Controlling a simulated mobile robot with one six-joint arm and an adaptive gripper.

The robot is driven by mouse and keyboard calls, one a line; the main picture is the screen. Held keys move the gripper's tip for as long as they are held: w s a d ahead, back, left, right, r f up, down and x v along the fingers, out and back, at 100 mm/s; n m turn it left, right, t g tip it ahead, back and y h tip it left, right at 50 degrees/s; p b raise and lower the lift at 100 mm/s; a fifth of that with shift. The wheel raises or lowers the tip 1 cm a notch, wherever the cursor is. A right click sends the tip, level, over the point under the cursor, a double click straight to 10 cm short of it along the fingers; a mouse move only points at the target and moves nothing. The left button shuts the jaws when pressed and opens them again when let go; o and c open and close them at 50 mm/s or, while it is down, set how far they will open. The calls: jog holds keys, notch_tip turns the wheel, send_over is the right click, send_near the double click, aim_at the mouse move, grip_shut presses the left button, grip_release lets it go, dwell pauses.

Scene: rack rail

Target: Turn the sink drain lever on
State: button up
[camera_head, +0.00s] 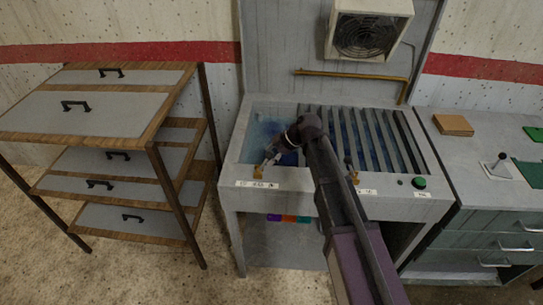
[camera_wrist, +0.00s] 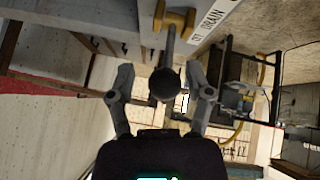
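The drain lever has a brass base (camera_wrist: 175,19), a grey shaft and a dark ball knob (camera_wrist: 165,84) in the wrist view. The label beside it (camera_wrist: 213,18) reads "DRAIN". My gripper (camera_wrist: 161,72) is open, with one finger on each side of the knob and a visible gap to each. In the head view, my gripper (camera_head: 268,160) is at the sink's front left, by the brass lever base (camera_head: 258,172). The lever's shaft and knob are hard to make out there. The sink (camera_head: 238,150) has a grey rim and a blue-stained basin.
A second brass-based lever (camera_head: 353,177) and a green button (camera_head: 420,183) are along the sink's front, to the right. Slats (camera_head: 385,140) cover the basin's right part. A drawer shelf (camera_head: 115,160) stands left; a grey counter (camera_head: 455,155) adjoins right.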

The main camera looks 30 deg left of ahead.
jog(key=shift+s, duration=0.15)
dwell(0.4)
jog(key=d+m, duration=0.2)
jog(key=d, duration=0.3)
jog(key=w+d+f+m+t+h, duration=0.1)
jog(key=d+m, duration=0.1)
jog(key=d, duration=0.3)
jog(key=w+d+m+h, duration=0.1)
jog(key=d+m, duration=0.2)
jog(key=d, duration=0.3)
jog(key=shift+f, duration=0.4)
jog(key=s+d+f+m+h, duration=0.1)
jog(key=s+d+m, duration=0.3)
jog(key=d+m, duration=0.5)
jog(key=s+d+f+m+h, duration=0.1)
jog(key=s+d+m+h, duration=0.3)
jog(key=d, duration=2.2)
jog(key=m, duration=0.5)
jog(key=shift+t, duration=0.4)
